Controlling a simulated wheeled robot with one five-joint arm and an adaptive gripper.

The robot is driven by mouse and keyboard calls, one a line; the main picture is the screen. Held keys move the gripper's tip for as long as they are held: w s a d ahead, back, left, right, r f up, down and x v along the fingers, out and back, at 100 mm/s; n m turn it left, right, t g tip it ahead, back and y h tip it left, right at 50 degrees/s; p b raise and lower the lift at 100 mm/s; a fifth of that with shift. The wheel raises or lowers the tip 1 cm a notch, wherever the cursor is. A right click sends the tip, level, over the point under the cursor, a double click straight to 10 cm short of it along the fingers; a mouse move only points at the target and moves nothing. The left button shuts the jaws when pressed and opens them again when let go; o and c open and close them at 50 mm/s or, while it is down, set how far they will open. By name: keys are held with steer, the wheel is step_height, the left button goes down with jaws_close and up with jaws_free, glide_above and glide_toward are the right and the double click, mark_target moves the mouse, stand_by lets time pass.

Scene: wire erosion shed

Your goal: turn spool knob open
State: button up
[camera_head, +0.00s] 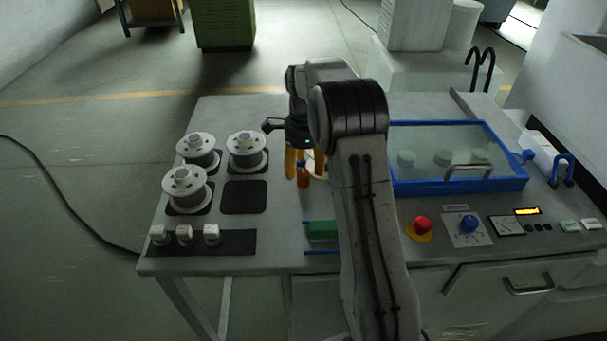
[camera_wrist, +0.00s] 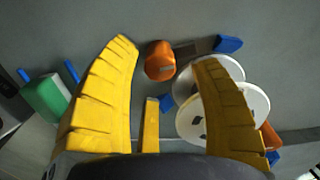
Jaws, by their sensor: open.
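An orange knob-like cylinder (camera_wrist: 160,61) shows in the wrist view between my yellow fingertips and slightly beyond them; I see no clear contact. White spool discs (camera_wrist: 236,112) lie behind and beside the right finger, which partly hides them. My gripper (camera_wrist: 166,52) is open with nothing held. In the head view, my gripper (camera_head: 305,168) points down over the middle of the bench, with an orange part (camera_head: 303,178) between or just below its fingers. My arm hides much of the spool parts there. I cannot tell the knob's turn position.
Several white wire spools (camera_head: 184,186) stand on dark pads at the left of the bench. A green block (camera_head: 322,231) lies near the front.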

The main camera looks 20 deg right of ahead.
mark_target(304, 173)
steer(key=shift+f, duration=1.5)
steer(key=shift+c, duration=0.3)
jaws_close()
steer(key=shift+n, duration=2.3)
steer(key=shift+o, duration=0.3)
jaws_free()
